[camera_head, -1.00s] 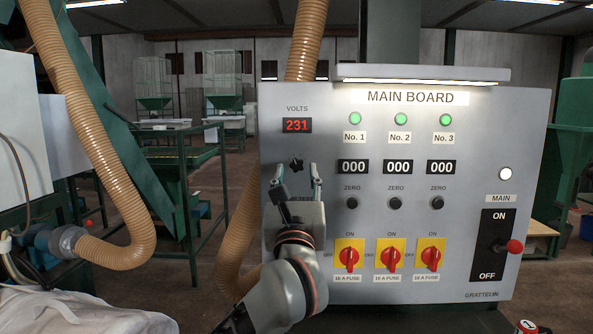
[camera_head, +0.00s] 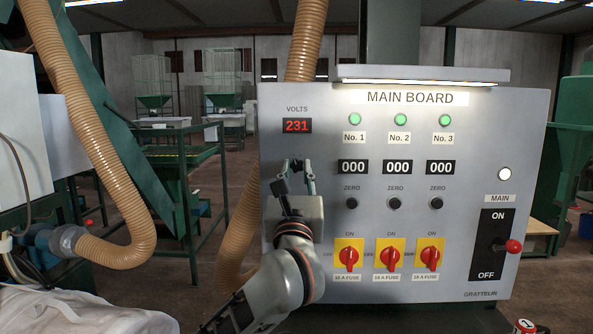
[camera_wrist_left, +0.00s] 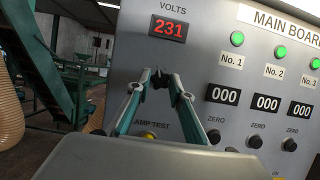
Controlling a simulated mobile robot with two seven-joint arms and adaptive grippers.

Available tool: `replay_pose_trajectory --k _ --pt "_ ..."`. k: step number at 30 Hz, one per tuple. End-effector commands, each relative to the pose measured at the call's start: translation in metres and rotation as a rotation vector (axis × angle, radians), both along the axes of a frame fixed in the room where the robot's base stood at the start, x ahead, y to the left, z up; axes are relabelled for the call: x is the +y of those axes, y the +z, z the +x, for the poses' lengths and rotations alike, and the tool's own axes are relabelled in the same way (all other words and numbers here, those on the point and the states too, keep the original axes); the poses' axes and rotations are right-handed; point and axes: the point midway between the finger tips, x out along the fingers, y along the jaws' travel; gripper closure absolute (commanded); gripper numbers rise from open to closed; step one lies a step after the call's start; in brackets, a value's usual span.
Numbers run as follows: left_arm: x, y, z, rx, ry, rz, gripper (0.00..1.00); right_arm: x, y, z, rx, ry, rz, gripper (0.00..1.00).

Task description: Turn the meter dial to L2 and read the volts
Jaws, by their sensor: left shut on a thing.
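The meter dial (camera_head: 297,163) is a small black knob below the VOLTS display on the grey main board. My left gripper (camera_head: 296,170) is shut on it, one fingertip on each side. The left wrist view also shows the dial (camera_wrist_left: 160,79) between the fingertips. The fingers cover much of the dial, and I cannot read its position marks. The volts display (camera_head: 297,125) reads 231 in red, and it reads the same in the wrist view (camera_wrist_left: 169,28). My right gripper is not in view.
The main board (camera_head: 470,140) has three green lamps, counters at 000, black ZERO knobs and red rotary switches (camera_head: 388,258). The red-knobbed main lever (camera_head: 514,246) is at the right. A ribbed hose (camera_head: 95,150) hangs at the left.

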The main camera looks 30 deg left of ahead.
Motion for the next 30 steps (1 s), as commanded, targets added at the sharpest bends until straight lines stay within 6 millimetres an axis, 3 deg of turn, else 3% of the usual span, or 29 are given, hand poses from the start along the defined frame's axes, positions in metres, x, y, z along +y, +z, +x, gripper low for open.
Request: replay_pose_trajectory --k 16,24,30 --pt "0.003 0.003 -0.001 0.205 -0.001 0.327 1.0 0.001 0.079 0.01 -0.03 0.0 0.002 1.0" --pt "0.003 0.001 -0.002 0.292 -0.001 0.474 1.0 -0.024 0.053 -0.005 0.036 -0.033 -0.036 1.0" --pt "0.003 0.001 -0.002 0.331 -0.002 0.538 1.0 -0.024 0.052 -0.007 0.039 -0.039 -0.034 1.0"
